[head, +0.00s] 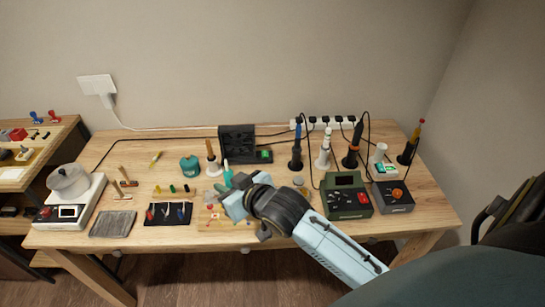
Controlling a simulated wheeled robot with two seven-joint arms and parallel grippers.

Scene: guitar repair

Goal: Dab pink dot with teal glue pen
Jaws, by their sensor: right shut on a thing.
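My right gripper (231,187) is over the front middle of the wooden table, its arm coming in from the lower right. It is shut on the teal glue pen (227,173), whose teal upper part stands above the fingers; its lower end is hard to make out. Below the gripper lies a pale board (218,225) with small coloured spots. The spots are too small to tell surely which is the pink dot, and my gripper and wrist cover part of the board. My left gripper is not in view.
A dark cloth with small tools (168,213) lies left of the board, and a teal jar (190,166) stands behind it. A green station (347,197) and a grey one (392,196) stand to the right. Several corded tools stand in holders at the back right.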

